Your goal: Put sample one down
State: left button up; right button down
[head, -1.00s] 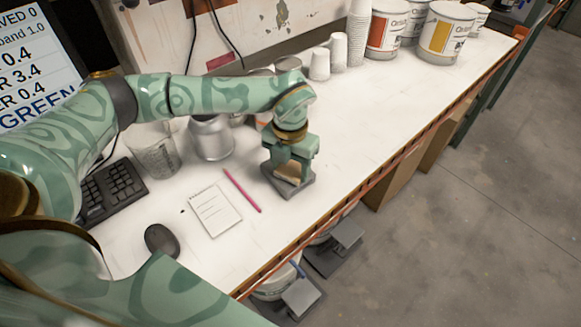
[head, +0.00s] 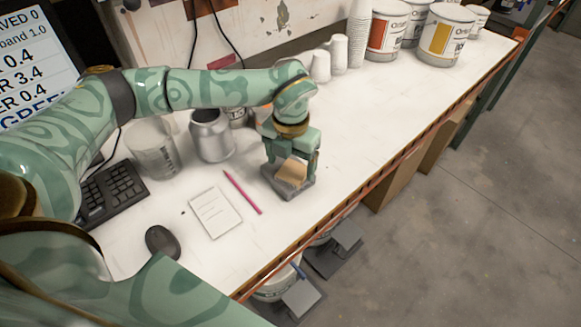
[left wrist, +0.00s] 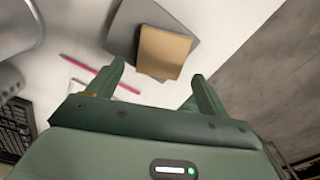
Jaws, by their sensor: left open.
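Sample one looks like a small tan square block (head: 292,172). It rests on a dark grey plate (head: 295,191) on the bench, and also shows in the left wrist view (left wrist: 163,52) on the grey plate (left wrist: 206,30). My left gripper (head: 292,158) is open just above and behind the block. In the left wrist view its two fingers (left wrist: 158,84) are spread, with the block between and beyond their tips. I see no grip on the block; any slight contact cannot be told. My right gripper is out of view.
A notepad (head: 215,212), pink pencil (head: 243,192), mouse (head: 161,241) and keyboard (head: 112,191) lie to the left. A metal can (head: 211,137) and clear beaker (head: 154,150) stand behind. Paper cups and paint buckets (head: 445,35) stand farther back. The bench is clear to the right.

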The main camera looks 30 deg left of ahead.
aim_at(290, 175)
pick_arm(q)
notch_tip(290, 175, up, 9)
jog(key=shift+r+p, duration=0.2)
jog(key=shift+p, duration=0.25)
